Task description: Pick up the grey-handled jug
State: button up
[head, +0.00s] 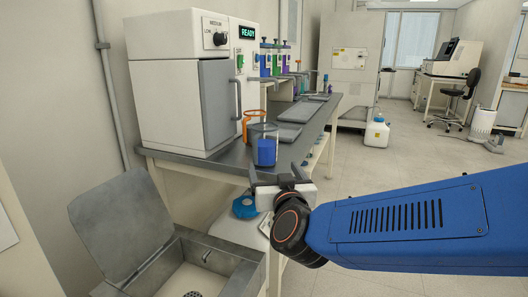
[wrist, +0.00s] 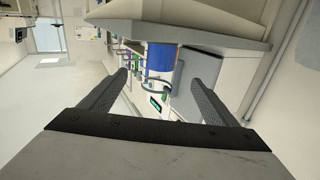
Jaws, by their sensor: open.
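A clear jug holding blue liquid (head: 265,151) stands upright near the front edge of the grey bench. Its rim and handle look grey. My gripper (head: 276,176) is open and empty in front of the bench, just below and nearer than this jug in the head view. In the wrist view the blue jug (wrist: 160,60) shows between the two open fingers, beyond their tips, with a grey loop beside it. A jug with an orange handle (head: 247,120) stands just behind it, partly hidden.
A white cabinet (head: 168,100) with a grey door and READY display stands on the bench to the left. Grey trays (head: 297,114) and several coloured bottles are farther back. An open metal sink (head: 235,266) is at the lower left.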

aim_at(267, 152)
jog(key=w, duration=0.2)
jog(key=w+a, duration=0.1)
jog(key=w, duration=0.5)
jog(key=shift+a, duration=0.3)
jog(key=shift+w+a+r, duration=0.1)
jog(key=shift+w+a, duration=0.1)
jog(key=shift+w, duration=0.8)
jog(key=shift+w+a+r, duration=0.1)
jog(key=shift+w+a, duration=0.15)
jog(key=shift+w, duration=0.7)
jog(key=shift+w+a+r, duration=0.1)
jog(key=shift+w+a, duration=0.1)
jog(key=shift+w, duration=0.8)
jog(key=c, duration=1.4)
